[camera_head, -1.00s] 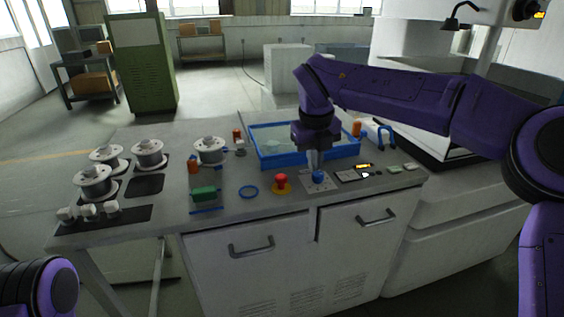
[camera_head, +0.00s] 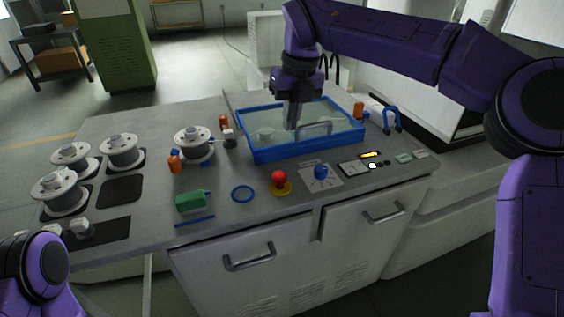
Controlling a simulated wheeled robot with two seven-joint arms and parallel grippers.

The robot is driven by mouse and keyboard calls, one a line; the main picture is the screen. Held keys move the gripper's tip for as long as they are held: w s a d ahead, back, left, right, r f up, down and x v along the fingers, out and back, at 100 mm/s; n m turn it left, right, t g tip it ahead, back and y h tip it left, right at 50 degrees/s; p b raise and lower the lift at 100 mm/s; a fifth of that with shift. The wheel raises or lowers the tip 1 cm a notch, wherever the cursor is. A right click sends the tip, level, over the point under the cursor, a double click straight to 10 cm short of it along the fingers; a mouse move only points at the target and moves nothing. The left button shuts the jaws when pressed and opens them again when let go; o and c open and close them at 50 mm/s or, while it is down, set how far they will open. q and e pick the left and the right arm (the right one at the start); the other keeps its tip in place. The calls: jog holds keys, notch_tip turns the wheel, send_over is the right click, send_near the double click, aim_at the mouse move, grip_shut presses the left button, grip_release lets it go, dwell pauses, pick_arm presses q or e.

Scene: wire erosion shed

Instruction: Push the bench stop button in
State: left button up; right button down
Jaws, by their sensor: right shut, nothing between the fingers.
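The bench stop button is a red mushroom head (camera_head: 279,177) on a yellow base (camera_head: 281,189), near the front edge of the bench. Its head stands above the base, and nothing touches it. My right gripper (camera_head: 291,127) is shut and empty. My left gripper is out of view; only part of my left arm shows at the lower left.
A blue knob (camera_head: 320,171) on a pale plate is right of the button, and a blue ring (camera_head: 242,194) is left of it. The blue-rimmed tray (camera_head: 262,156) lies behind. A green block (camera_head: 190,202) and several spools (camera_head: 194,143) stand further left. A small panel (camera_head: 351,168) is at right.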

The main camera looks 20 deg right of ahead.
jog(key=p, duration=0.2)
send_near(280, 175)
jog(key=f, duration=0.6)
jog(key=shift+w+a+f, duration=0.25)
jog(key=shift+w+a, duration=0.05)
jog(key=shift+w, duration=0.05)
jog(key=shift+f, duration=0.15)
